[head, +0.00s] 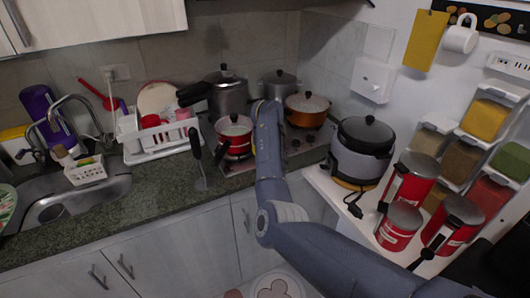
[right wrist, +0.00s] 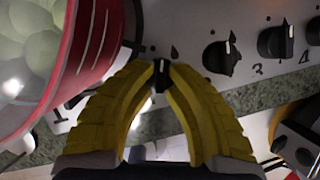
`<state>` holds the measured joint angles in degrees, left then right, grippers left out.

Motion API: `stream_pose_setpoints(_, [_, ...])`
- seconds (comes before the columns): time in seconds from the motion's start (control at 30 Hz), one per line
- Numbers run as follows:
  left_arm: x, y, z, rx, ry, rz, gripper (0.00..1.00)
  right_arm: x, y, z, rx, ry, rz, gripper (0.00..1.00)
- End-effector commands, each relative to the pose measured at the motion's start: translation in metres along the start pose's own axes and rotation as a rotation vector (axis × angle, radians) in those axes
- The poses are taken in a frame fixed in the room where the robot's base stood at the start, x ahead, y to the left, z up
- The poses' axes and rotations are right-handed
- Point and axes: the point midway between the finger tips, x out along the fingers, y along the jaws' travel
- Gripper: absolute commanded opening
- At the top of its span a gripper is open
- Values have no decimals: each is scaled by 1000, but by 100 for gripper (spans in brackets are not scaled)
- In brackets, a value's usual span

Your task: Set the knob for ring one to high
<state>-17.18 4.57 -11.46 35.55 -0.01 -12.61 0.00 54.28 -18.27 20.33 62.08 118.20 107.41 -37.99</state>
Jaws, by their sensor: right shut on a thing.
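The stove (head: 300,143) stands on the counter in the middle of the head view, with a red pot (head: 236,140) and an orange pot (head: 305,112) on it. In the right wrist view its pale front panel (right wrist: 190,30) carries a row of black knobs, including one knob (right wrist: 222,58) and another knob (right wrist: 276,42); numbers 3 and 4 are readable. My right gripper (right wrist: 161,66) has its yellow fingertips closed around a small dark knob (right wrist: 161,80), left of these. In the head view my right arm hides the fingertips. My left gripper is not in view.
The red pot (right wrist: 88,55) fills the left of the right wrist view, close to the fingers. A tall steel pot (head: 228,95) stands behind. A rice cooker (head: 362,150) and red canisters (head: 398,225) stand at right.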

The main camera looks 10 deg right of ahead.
Motion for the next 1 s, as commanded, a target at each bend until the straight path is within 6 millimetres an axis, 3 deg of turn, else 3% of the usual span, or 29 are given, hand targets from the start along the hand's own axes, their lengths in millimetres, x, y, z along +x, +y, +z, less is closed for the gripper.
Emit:
stream_pose_setpoints(0.33, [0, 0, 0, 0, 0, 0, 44, -1, 0, 1, 9, -4, -4, 0])
stream_pose_setpoints(0.37, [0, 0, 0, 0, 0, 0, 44, -1, 0, 1, 9, -4, -4, 19])
stream_pose_setpoints(0.67, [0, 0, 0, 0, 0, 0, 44, -1, 0, 1, 9, -2, -3, 54])
stream_pose_setpoints(1.0, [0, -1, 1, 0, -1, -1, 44, -1, 1, 1, 9, -2, -3, 56])
